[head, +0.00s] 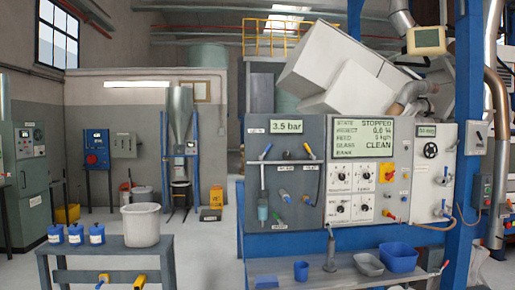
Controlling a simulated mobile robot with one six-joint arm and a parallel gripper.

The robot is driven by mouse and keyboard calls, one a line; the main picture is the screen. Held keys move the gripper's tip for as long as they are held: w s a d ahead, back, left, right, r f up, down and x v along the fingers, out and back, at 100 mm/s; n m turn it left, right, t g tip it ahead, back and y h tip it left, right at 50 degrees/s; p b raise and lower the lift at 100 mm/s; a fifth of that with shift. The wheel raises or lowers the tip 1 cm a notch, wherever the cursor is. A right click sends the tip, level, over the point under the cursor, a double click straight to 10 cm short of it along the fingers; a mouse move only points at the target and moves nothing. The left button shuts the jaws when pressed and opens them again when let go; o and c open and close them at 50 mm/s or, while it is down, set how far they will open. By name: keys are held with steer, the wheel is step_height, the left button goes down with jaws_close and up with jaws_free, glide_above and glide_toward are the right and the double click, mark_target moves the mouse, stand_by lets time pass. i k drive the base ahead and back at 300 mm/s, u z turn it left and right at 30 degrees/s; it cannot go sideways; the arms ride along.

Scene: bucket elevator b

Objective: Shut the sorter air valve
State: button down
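A grey air panel (284,170) on the blue machine carries a pressure display (286,127) reading 3.5 bar. Below it are a blue lever (265,152) at the left and a yellow lever (309,151) at the right, both tilted on pipework. Smaller fittings sit lower, including a blue-handled one (284,196). The tags are too small to read, so I cannot tell which is the sorter air valve. The sorter display (359,138) beside the panel reads STATE STOPPED and CLEAN. My gripper is not in view.
A grey bench (320,272) with a blue cup (301,271), a blue bin (398,257) and a grey tray (368,264) stands before the panel. A blue column (466,140) rises at right. A low table (105,252) holds blue bottles and a pale bucket (141,224).

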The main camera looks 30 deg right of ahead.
mark_target(261, 158)
steer(key=u, duration=0.4)
steer(key=i, duration=1.2)
steer(key=u, duration=0.1)
